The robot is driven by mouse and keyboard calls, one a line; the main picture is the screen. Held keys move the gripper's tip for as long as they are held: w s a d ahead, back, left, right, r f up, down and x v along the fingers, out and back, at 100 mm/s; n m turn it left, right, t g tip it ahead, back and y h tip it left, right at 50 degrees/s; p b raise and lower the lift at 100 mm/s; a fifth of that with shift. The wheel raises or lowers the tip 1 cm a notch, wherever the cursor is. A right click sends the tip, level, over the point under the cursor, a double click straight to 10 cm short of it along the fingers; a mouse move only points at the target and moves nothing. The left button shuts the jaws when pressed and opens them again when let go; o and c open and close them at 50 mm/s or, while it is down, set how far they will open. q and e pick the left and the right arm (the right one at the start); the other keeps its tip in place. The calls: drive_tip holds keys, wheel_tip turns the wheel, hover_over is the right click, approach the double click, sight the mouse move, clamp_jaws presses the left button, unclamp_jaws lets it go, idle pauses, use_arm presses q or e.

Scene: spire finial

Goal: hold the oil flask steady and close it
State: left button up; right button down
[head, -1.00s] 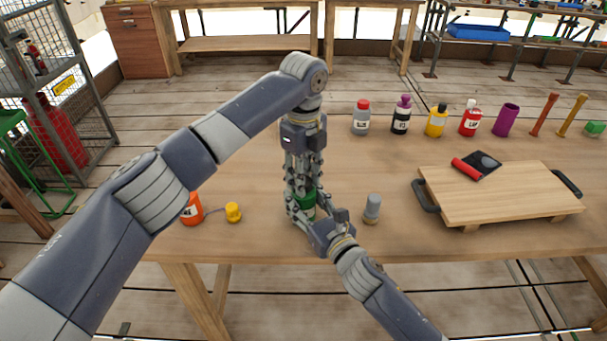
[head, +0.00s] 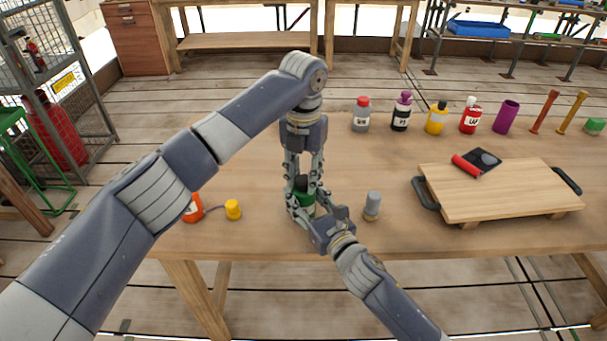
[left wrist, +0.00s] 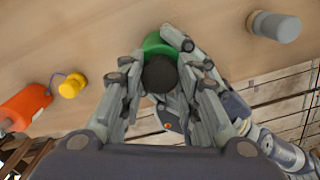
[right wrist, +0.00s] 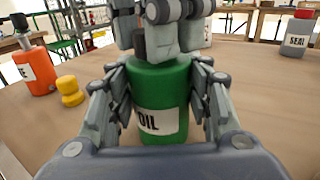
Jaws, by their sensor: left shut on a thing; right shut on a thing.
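The green oil flask (right wrist: 160,90) stands upright on the table, its OIL label partly hidden by a finger in the right wrist view. My right gripper (head: 308,206) is shut around its body from the front. My left gripper (head: 304,180) comes straight down from above, its fingers on either side of the dark cap (left wrist: 160,75). The cap is at the flask's top, over its neck, and the left gripper is shut on it. The left fingers hide the neck in the right wrist view (right wrist: 165,30), so I cannot tell how fully the cap is seated.
An orange bottle (head: 193,208) and a yellow cap (head: 233,210) are at left. A grey SEAL bottle (head: 372,207) stands close at right. A wooden board (head: 500,192) lies farther right, with a row of bottles, including a red one (head: 470,117), behind.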

use_arm(q)
drive_tip(key=m, duration=0.3)
drive_tip(key=o, duration=0.7)
drive_tip(key=shift+r, duration=2.25)
drive_tip(key=shift+c, duration=0.2)
